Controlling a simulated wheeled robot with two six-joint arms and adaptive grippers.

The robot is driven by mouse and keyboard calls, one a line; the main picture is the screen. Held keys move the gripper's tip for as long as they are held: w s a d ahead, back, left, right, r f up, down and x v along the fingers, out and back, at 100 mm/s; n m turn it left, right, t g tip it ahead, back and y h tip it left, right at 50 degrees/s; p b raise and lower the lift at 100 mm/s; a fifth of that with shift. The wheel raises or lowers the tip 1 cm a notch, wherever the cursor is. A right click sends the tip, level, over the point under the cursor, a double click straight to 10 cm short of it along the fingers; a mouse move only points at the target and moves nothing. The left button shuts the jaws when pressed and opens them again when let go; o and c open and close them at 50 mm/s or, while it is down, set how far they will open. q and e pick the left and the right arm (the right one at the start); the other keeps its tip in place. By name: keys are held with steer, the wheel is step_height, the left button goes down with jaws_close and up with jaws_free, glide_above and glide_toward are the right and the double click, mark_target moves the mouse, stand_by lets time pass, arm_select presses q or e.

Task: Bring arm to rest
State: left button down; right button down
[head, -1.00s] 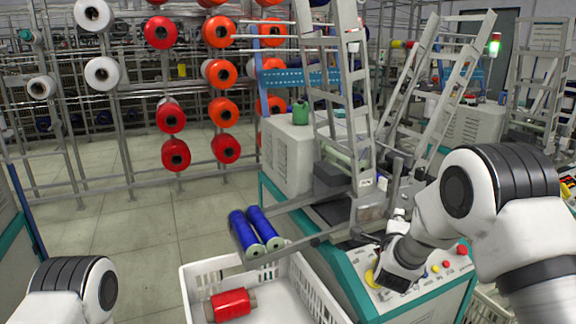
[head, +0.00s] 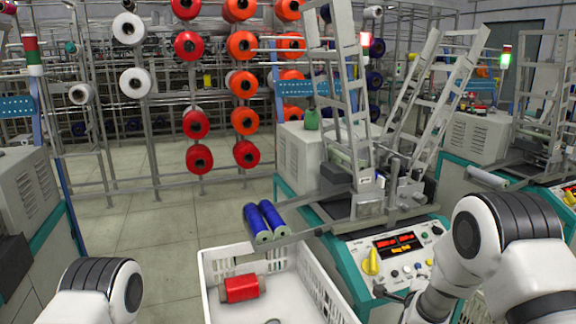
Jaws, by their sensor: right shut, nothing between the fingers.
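My right arm (head: 490,245) comes in from the lower right. Its gripper (head: 384,291) is small and dark, shut and empty, at the front lower edge of the winding machine's control panel (head: 400,254). The panel has a yellow knob (head: 371,262), red lit displays (head: 393,242) and several buttons. My left arm (head: 98,290) shows only as a rounded joint at the bottom left; its gripper is out of view.
A white crate (head: 208,285) with a red bobbin (head: 241,288) stands in front of the machine. Blue bobbins (head: 265,222) lie on rails above its back edge. A rack of orange, red and white spools (head: 245,121) stands behind. Open floor (head: 150,205) lies left of the crate.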

steer(key=s+a+f+n+g+y, duration=0.2)
steer(key=s+f+n+g, duration=0.25)
steer(key=s+f, duration=0.8)
steer(key=s+a+f+n+g+y, duration=0.25)
steer(key=s+f+n+g, duration=0.2)
steer(key=s+f, duration=0.8)
steer(key=s+a+n+g+y, duration=0.1)
steer(key=s+a+n+g, duration=0.15)
steer(key=s+n, duration=0.55)
steer(key=s+a+n+g+y, duration=0.2)
steer(key=s+n+g, duration=0.15)
steer(key=s, duration=0.75)
step_height(320, 180, up, 12)
steer(key=n+p, duration=0.1)
steer(key=p, duration=1.1)
steer(key=shift+d+r+t+p, duration=0.2)
steer(key=shift+d+t+p, duration=0.05)
steer(key=shift+t+p, duration=0.15)
steer(key=shift+h, duration=0.25)
